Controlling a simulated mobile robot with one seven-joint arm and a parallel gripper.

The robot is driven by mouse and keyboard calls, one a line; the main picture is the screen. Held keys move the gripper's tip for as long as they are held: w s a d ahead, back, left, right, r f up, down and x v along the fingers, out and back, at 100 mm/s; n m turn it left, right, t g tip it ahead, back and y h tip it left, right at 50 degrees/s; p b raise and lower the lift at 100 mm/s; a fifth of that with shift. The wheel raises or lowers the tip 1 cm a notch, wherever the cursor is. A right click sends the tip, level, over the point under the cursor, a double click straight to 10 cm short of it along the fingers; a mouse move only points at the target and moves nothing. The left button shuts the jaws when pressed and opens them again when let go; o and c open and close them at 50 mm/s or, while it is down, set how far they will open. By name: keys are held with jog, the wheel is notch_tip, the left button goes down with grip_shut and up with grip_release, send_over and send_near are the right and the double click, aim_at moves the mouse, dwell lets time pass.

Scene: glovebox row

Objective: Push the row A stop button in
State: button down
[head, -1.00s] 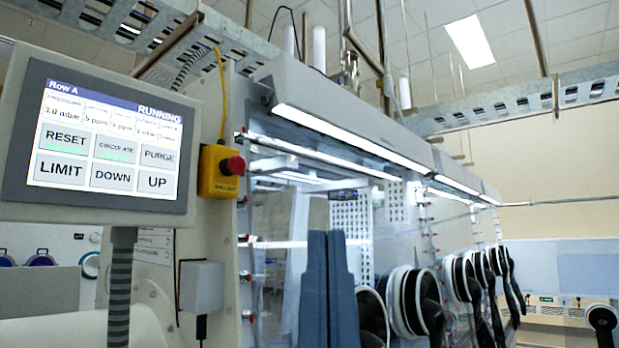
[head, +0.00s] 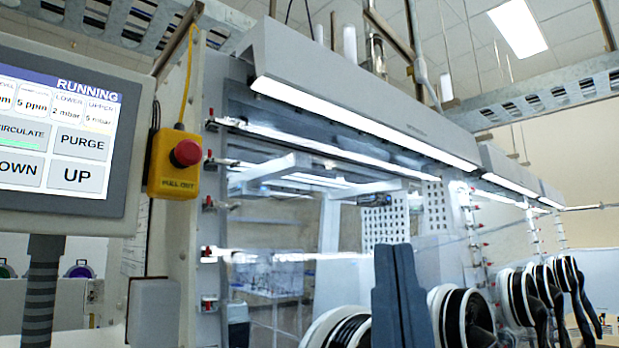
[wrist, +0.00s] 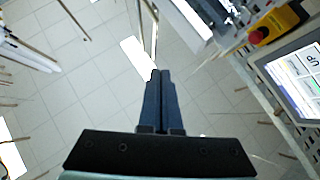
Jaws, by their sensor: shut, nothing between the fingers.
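The stop button (head: 186,153) is a red round knob on a yellow box marked "PULL OUT" (head: 172,184). The box hangs on the side of the glovebox row, just right of the screen. The knob stands out from the box face. In the wrist view the red knob (wrist: 257,37) and yellow box (wrist: 280,20) are at the upper right. My gripper (head: 393,250) points upward in the head view, shut and empty, well right of and lower than the button. In the wrist view its blue fingers (wrist: 160,76) lie together, apart from the box.
A control screen (head: 60,135) reading "RUNNING" sits left of the button on a ribbed post (head: 42,290). A lit hood (head: 350,95) and black glove ports (head: 465,318) line the right. A yellow cable rises from the box. A grey box (head: 153,312) is below.

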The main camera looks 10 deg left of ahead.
jog(key=w+a+r+m+g+y+p, duration=0.3)
jog(key=a+r+g+y+p, duration=0.3)
jog(key=p, duration=0.4)
jog(key=w+a+r+m+g+y+p, duration=0.4)
jog(key=w+a+r+g+y+p, duration=0.1)
jog(key=a+r+g+y+p, duration=0.2)
notch_tip(320, 180, up, 2)
jog(key=g+y+p, duration=0.1)
jog(key=g+p, duration=0.2)
jog(key=p, duration=0.1)
jog(key=shift+w+m+p, duration=0.3)
jog(key=shift+w, duration=0.1)
jog(key=shift+a+r, duration=0.15)
jog(key=shift+a, duration=0.1)
